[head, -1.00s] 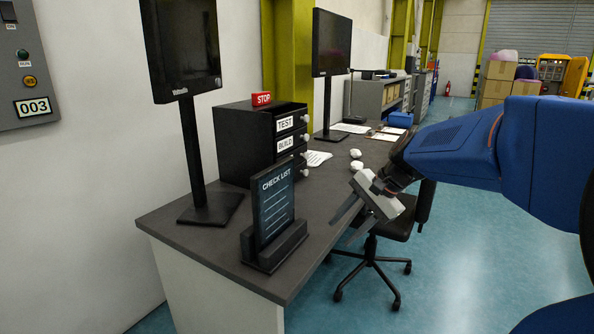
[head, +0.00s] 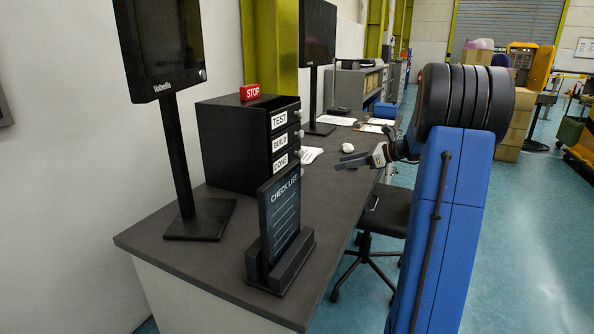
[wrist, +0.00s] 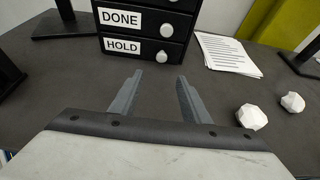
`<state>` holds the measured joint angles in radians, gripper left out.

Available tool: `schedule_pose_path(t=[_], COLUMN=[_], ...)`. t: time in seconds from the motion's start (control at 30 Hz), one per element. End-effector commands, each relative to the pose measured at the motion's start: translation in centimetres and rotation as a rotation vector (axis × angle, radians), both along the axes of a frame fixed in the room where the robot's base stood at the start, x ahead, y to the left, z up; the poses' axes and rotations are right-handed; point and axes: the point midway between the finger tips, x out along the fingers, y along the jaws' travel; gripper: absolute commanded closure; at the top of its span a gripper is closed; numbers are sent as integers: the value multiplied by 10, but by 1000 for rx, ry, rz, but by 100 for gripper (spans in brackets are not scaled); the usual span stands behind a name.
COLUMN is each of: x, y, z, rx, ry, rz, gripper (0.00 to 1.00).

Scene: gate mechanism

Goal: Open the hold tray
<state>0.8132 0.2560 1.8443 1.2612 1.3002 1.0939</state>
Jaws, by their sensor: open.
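A black drawer unit (head: 228,146) stands on the desk, with trays labelled TEST, BUILD and DONE in the head view. In the wrist view the HOLD tray (wrist: 138,50) is the lowest one, below the DONE tray (wrist: 135,21). It looks shut, with a white knob (wrist: 162,57) at its right. My gripper (wrist: 154,82) is open and empty, its two fingers pointing at the HOLD tray from a short way in front. In the head view my gripper (head: 350,160) is over the desk, right of the unit. The checklist stand hides the HOLD tray there.
A checklist stand (head: 280,225) stands on the desk in front of the unit. White lumps (wrist: 252,117) and papers (wrist: 228,52) lie to the right. A red STOP block (head: 250,92) tops the unit. A monitor (head: 165,45) stands at left, and a chair (head: 383,220) at the desk's right.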

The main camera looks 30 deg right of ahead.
Motion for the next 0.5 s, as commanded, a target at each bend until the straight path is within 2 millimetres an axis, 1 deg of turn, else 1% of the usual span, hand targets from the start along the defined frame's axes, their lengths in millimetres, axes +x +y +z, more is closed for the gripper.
schedule_pose_path(t=[0.07,0.17,0.27,0.5], x=[2,8,16,47], y=[-4,0,8,32], z=[-1,-3,-8,-24], rx=[12,13,12,11], ry=[-1,0,0,1], rz=[-10,-10,-8,-7], gripper=[58,58,58,58])
